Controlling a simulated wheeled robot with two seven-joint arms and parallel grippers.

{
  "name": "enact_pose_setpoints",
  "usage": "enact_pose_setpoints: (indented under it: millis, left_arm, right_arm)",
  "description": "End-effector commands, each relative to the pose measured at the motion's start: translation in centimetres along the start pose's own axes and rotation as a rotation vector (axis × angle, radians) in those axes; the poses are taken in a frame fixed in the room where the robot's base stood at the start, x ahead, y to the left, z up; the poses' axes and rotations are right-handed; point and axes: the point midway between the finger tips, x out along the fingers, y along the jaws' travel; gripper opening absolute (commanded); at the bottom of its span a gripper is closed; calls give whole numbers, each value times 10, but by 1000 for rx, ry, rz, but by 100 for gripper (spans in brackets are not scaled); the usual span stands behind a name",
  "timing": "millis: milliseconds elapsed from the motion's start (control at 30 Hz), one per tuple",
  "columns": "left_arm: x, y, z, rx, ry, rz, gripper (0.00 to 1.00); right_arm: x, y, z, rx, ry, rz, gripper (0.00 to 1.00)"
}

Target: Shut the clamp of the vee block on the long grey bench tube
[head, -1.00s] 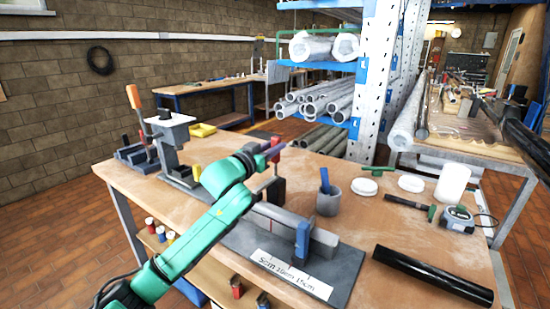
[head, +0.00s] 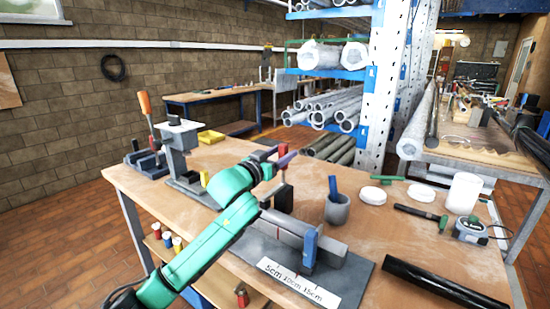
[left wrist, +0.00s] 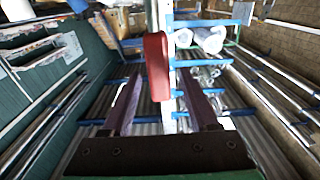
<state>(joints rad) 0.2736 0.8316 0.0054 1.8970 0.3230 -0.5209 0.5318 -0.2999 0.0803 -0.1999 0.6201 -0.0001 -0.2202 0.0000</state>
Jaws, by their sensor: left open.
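The long grey bench tube (head: 290,231) looks like a grey bar lying along a dark base plate on the bench. A dark upright block with a red part (head: 283,196), seemingly the vee block with its clamp, stands at its far end, partly hidden by my left arm. My left gripper (head: 284,157) is open above that block. In the left wrist view, a red lever (left wrist: 157,66) stands upright between the two purple fingers (left wrist: 162,108), with gaps on both sides. The vee and how the tube sits in it are hidden. My right gripper is out of view.
A blue upright piece (head: 309,249) stands by the tube's near end, behind a white scale strip (head: 298,284). A grey cup (head: 337,209) stands right of the clamp. A black tube (head: 440,282) lies at the front right. A grey stand (head: 178,145) is at the back left.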

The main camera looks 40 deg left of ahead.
Motion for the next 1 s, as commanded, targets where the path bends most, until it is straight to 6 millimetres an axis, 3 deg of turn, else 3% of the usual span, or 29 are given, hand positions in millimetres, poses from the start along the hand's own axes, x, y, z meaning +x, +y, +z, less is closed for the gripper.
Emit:
enact_pose_setpoints:
  millis: [167,700,1000]
  left_arm:
    - [-21,0,4,1,-3,1,60]
    - [-137,0,1,-1,0,0,60]
    - [-144,0,0,2,1,0,60]
  right_arm:
    - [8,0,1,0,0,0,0]
    - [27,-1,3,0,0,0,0]
    - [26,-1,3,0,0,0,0]
